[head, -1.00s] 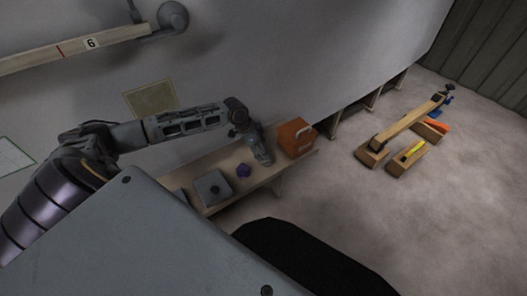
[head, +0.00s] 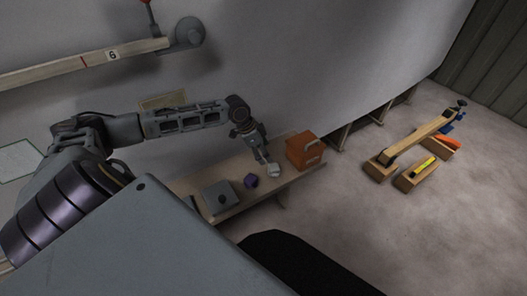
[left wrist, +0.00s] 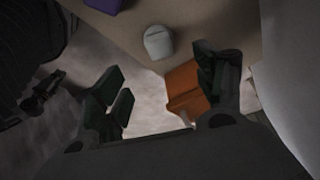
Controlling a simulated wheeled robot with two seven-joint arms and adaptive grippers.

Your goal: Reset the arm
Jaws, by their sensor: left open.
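My left arm reaches in from the left in the head view, and its left gripper (head: 261,155) hangs above the wooden bench (head: 228,208). In the left wrist view the left gripper (left wrist: 165,95) has its two dark fingers wide apart with nothing between them. A small whitish rounded object (head: 273,170) sits on the bench just below the fingertips; it also shows in the left wrist view (left wrist: 158,42), beyond the fingers. My right gripper is in neither view.
On the bench are an orange box (head: 303,151) with a pale handle, a purple piece (head: 251,181) and a grey box (head: 220,196). A numbered rail (head: 85,63) runs along the wall at upper left. Wooden blocks with a beam (head: 418,138) stand on the floor at right.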

